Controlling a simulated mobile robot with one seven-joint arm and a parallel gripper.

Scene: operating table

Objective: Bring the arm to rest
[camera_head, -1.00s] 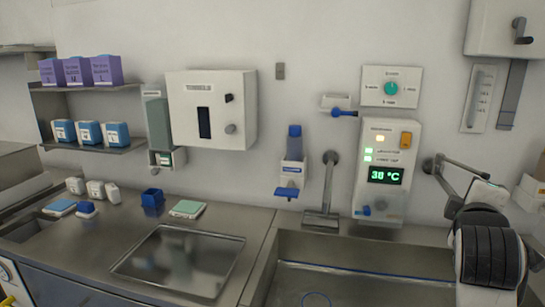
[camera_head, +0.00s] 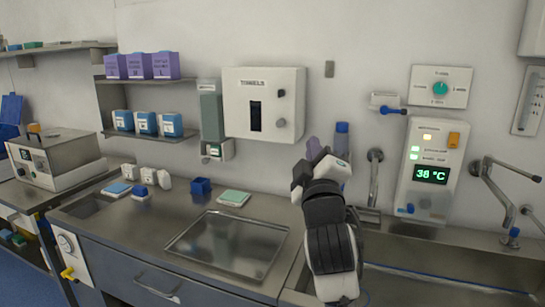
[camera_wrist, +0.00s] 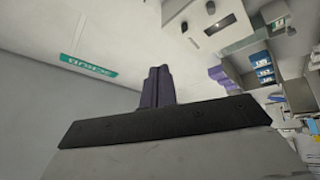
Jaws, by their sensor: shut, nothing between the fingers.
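My gripper (camera_head: 315,150) is raised in front of the wall, above the left edge of the sink, with my black and white arm below it. In the wrist view its purple-grey fingers (camera_wrist: 158,86) are together, with nothing between them. The gripper touches nothing that I can see. It partly hides the blue-topped wall dispenser (camera_head: 342,130) behind it.
A towel dispenser (camera_head: 264,104) and a control panel reading 38 °C (camera_head: 432,168) hang on the wall. A steel sink (camera_head: 430,285) lies at right. A steel counter (camera_head: 130,215) holds small containers and a blue box (camera_head: 201,187). A boxy device (camera_head: 60,160) stands far left.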

